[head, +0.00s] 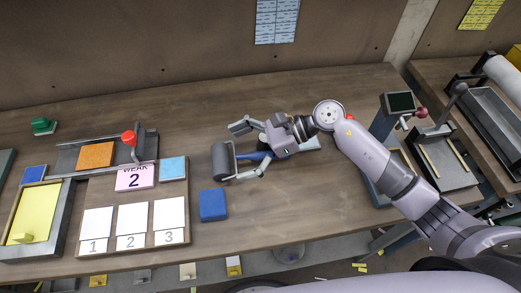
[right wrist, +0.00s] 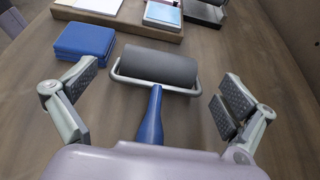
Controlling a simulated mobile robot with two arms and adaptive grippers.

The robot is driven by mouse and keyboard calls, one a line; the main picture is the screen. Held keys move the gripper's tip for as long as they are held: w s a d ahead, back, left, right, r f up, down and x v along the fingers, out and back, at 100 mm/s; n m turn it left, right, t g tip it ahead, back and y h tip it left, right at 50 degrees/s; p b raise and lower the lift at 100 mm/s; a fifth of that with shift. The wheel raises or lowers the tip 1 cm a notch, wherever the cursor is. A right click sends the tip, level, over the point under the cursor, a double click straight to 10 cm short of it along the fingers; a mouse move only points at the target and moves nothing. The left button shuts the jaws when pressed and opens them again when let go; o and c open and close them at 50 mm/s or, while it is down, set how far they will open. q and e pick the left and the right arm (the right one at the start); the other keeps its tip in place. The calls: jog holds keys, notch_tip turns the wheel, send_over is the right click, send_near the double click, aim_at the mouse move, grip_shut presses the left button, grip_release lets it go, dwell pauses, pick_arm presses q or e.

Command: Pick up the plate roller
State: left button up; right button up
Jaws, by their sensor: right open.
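The plate roller lies on the wooden table, with a dark grey cylinder, a metal frame and a blue handle. Its grey cylinder (head: 222,161) points left in the head view, and the roller also shows in the right wrist view (right wrist: 160,66). My right gripper (head: 246,150) is open around the roller's handle side, with one finger on each side and clear gaps to both. In the right wrist view my right gripper (right wrist: 152,96) has its fingers spread, and the blue handle runs back between them under the palm. My left gripper is not in view.
A blue block (head: 213,205) sits close by the roller. A wooden tray (head: 177,245) with cards numbered 1, 2 and 3 lies left of it. A small press with a red knob (head: 129,137) stands behind. The table's back middle is clear.

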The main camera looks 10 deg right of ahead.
jog(key=shift+x, duration=1.25)
jog(key=c, duration=1.2)
jog(key=shift+r, duration=0.1)
